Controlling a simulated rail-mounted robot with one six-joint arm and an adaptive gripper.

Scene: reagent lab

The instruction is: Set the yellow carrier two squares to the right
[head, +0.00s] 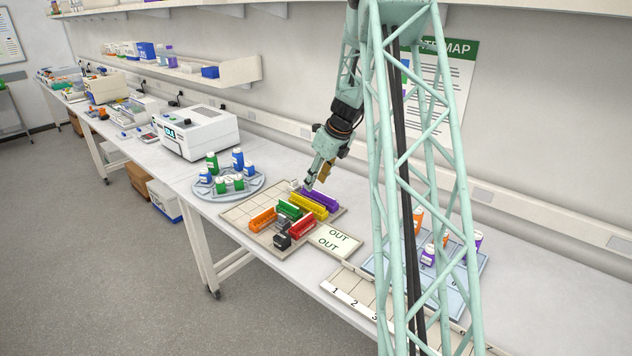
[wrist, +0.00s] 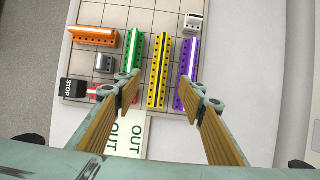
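The yellow carrier (wrist: 159,72) is a long block with a row of holes. It stands on the gridded board (wrist: 82,70) between the green carrier (wrist: 127,63) and the purple carrier (wrist: 187,70), with a narrow gap to the purple one. The yellow carrier (head: 308,206) also shows in the head view. My gripper (wrist: 165,88) is open above the board, its fingers spread to either side of the yellow carrier in the wrist view. It appears empty. In the head view my gripper (head: 311,185) is close to the far end of the purple carrier (head: 322,198).
On the board are an orange carrier (wrist: 95,37), a grey block (wrist: 104,63), a white block (wrist: 194,23), a red carrier (head: 302,228) and a black STOP block (wrist: 72,90). An OUT card (head: 333,238) adjoins it. A round tray with bottles (head: 256,186) stands left.

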